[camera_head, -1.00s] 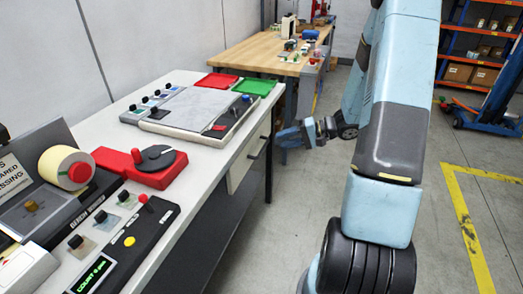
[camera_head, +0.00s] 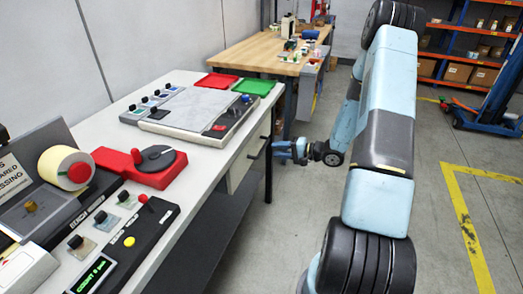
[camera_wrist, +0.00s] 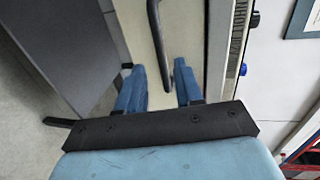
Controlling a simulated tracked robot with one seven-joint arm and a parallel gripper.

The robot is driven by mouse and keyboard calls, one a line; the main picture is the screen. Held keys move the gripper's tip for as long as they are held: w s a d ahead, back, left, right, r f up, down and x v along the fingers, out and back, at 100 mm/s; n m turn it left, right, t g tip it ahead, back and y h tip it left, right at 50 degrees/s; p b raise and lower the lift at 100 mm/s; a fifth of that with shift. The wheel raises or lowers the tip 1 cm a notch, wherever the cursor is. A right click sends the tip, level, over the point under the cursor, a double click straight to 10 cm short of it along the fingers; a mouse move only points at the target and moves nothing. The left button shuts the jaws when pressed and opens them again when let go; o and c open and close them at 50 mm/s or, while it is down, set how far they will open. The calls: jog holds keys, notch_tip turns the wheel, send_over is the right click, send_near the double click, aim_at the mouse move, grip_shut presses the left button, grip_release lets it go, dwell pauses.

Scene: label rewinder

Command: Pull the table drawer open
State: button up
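The cream drawer front (camera_head: 241,164) sits under the white table's top near its far end and looks flush with the table. Its dark bar handle (camera_head: 258,149) sticks out to the right. My gripper (camera_head: 280,149) is at handle height, just right of the handle in the head view. In the wrist view my gripper (camera_wrist: 158,68) is open, with its two blue fingers pointing at the cream drawer front (camera_wrist: 184,40). The dark handle (camera_wrist: 155,28) lies in line with the gap between the fingers. I cannot tell whether the fingers reach around it.
The white tabletop (camera_head: 205,155) carries a red dial unit (camera_head: 140,165), a flat grey device (camera_head: 195,110) and red and green trays. A dark lower shelf (camera_head: 215,225) is under it. A wooden bench (camera_head: 250,55) stands behind.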

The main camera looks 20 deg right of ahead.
aim_at(263, 147)
jog(key=x, duration=0.7)
jog(key=shift+w+a, duration=0.1)
jog(key=shift+a, duration=0.05)
jog(key=shift+c, duration=0.3)
grip_shut()
jog(key=shift+a, duration=0.1)
jog(key=shift+s, duration=0.2)
